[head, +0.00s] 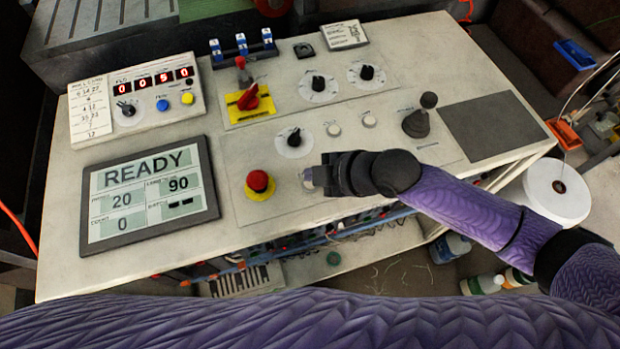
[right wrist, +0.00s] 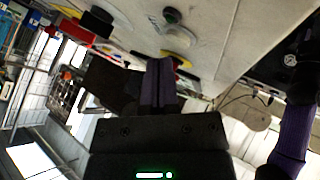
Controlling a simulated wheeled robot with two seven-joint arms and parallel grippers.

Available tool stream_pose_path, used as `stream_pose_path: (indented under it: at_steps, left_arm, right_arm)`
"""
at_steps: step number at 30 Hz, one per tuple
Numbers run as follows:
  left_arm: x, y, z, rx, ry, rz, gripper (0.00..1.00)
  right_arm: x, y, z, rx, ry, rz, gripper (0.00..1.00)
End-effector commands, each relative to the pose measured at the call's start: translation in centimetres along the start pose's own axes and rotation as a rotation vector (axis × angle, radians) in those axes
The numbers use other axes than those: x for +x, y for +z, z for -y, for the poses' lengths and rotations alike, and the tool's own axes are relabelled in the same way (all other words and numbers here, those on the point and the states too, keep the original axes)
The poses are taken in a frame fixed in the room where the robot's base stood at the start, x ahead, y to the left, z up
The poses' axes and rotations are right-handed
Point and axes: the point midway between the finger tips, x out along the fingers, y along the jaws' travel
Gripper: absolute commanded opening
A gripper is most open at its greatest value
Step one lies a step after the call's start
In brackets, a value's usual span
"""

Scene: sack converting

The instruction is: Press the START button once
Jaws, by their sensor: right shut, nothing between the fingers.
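My right gripper (head: 318,177) is shut and empty. It reaches in from the right, low over the front of the control panel (head: 225,205), just right of the red mushroom button on its yellow ring (head: 260,186). A small pale round part (head: 306,179) shows at its fingertips; I see no START label, and the gripper hides most of that spot. I cannot tell whether the fingertips touch it. In the right wrist view the closed fingers (right wrist: 160,70) point at the panel. The screen (head: 150,192) shows READY and a count of 0. My left gripper is not in view.
A black selector knob (head: 294,138) and two pale buttons (head: 334,130) lie behind the gripper. A joystick (head: 417,122) stands to the right. A red switch on a yellow plate (head: 248,100) and a counter box (head: 150,100) stand farther back.

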Motion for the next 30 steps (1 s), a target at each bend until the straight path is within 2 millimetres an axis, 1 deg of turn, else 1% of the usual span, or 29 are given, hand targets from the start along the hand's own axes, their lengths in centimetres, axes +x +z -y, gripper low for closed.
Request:
stream_pose_path:
  at_steps: [16, 21, 30]
  left_arm:
    - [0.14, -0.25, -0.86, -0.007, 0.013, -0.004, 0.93]
    - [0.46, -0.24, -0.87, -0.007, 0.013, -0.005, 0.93]
    - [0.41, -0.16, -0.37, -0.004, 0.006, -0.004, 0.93]
  right_arm:
    - [0.16, 0.12, 0.12, 0.000, 0.000, 0.000, 0.00]
    - [0.61, 0.46, 0.47, 0.000, -0.001, 0.001, 0.00]
    - [0.59, 0.43, 0.45, 0.000, 0.000, 0.000, 0.00]
